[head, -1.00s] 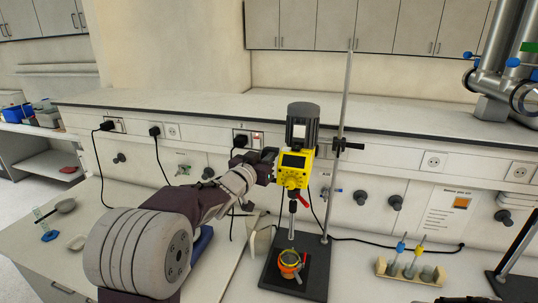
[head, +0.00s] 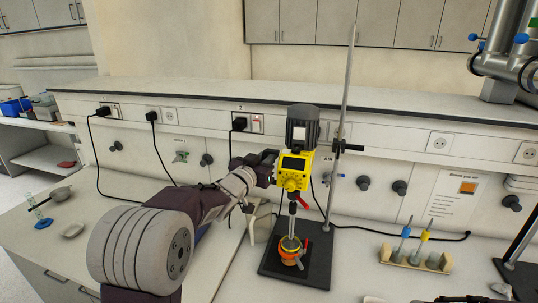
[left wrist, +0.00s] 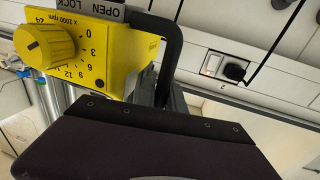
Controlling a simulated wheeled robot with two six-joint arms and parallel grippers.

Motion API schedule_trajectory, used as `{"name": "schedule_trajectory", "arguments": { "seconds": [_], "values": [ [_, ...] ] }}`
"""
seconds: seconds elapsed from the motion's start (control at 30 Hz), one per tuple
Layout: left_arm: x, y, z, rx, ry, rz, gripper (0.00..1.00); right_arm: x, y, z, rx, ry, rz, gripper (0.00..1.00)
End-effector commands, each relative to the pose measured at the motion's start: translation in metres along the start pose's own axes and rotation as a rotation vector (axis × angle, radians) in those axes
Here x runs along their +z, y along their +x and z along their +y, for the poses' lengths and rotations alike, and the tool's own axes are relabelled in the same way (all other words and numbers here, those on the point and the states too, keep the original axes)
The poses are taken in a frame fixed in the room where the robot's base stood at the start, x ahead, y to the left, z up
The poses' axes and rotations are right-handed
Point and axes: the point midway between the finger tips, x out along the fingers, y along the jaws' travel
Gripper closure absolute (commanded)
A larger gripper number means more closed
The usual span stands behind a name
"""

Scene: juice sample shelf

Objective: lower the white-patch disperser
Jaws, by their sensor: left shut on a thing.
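The disperser (head: 295,170) has a grey motor on top and a yellow control body; it stands upright on a rod stand (head: 346,90) with a dark base plate (head: 318,265).
A wooden rack (head: 413,259) with blue and yellow tools stands right of the stand. Another dark stand (head: 520,250) is at the far right. Black cables run along the wall and bench. Small dishes (head: 74,229) lie at the left.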

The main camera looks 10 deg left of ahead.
Motion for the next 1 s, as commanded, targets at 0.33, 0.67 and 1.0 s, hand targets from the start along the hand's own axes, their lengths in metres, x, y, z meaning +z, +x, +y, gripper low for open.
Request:
{"name": "schedule_trajectory", "arguments": {
  "seconds": [0.33,0.67,1.0],
  "values": [
    [0.075,0.0,0.0,0.0,-0.001,-0.008,1.0,0.007,0.064,0.001,0.0,0.0,0.0,0.64],
    [0.096,0.0,0.0,0.0,0.0,-0.008,1.0,0.008,0.081,0.002,0.0,0.0,0.0,0.64],
    [0.099,0.0,0.0,0.0,-0.001,-0.015,1.0,0.008,0.081,0.002,0.0,0.0,0.0,0.64]
  ]
}}
